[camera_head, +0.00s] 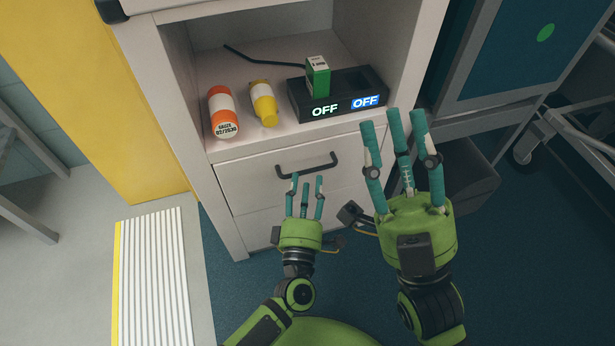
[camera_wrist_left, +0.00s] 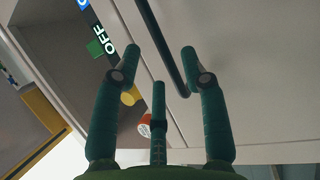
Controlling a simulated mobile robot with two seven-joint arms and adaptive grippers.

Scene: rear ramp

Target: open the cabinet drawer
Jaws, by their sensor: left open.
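The white cabinet (camera_head: 230,235) has a drawer (camera_head: 243,182) below its open shelf. The drawer front sits flush with the cabinet and looks closed. Its dark bar handle (camera_head: 309,169) runs across the front. My left gripper (camera_head: 305,183) is open just in front of the handle, and its fingertips point at it. In the left wrist view the handle (camera_wrist_left: 166,48) passes between the spread fingertips of the left gripper (camera_wrist_left: 160,58); contact cannot be told. My right gripper (camera_head: 396,125) is open and empty, right of the drawer and nearer the head camera.
The shelf holds an orange-and-white bottle (camera_head: 222,113), a yellow bottle (camera_head: 264,104), a green-and-white box (camera_head: 318,77) and a black device (camera_head: 343,91) with two OFF displays. A dark bin (camera_head: 470,180) and a wheeled frame (camera_head: 570,130) stand at the right. A ribbed ramp (camera_head: 150,280) lies at the left.

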